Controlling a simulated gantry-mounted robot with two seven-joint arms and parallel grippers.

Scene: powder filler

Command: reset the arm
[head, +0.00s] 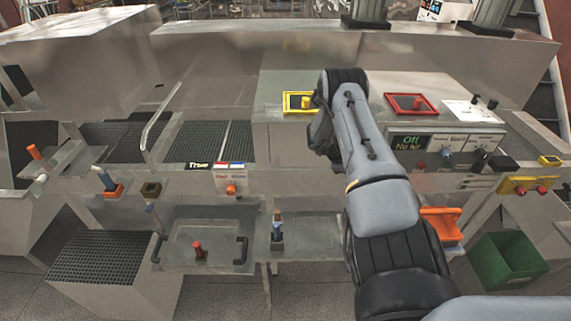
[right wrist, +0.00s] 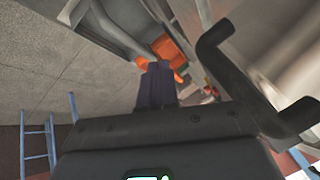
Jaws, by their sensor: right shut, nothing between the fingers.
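My right arm (head: 380,190) reaches in from the lower right of the head view and bends over the front of the steel machine (head: 270,140). Its dark wrist end (head: 322,138) is just below the yellow-framed square (head: 298,103); the fingers are hidden there. In the right wrist view, my right gripper (right wrist: 157,78) shows as dark fingers held together, shut and empty. An orange part (right wrist: 172,52) appears beyond the fingertips; I cannot tell how far away it is. My left gripper is not in view.
A red-framed square (head: 411,105) and a control panel reading "Off" (head: 432,143) are right of the arm. An orange bracket (head: 442,224) sits close beside the forearm. A green bin (head: 506,262) stands at lower right. A handled steel panel (head: 215,236) is at left.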

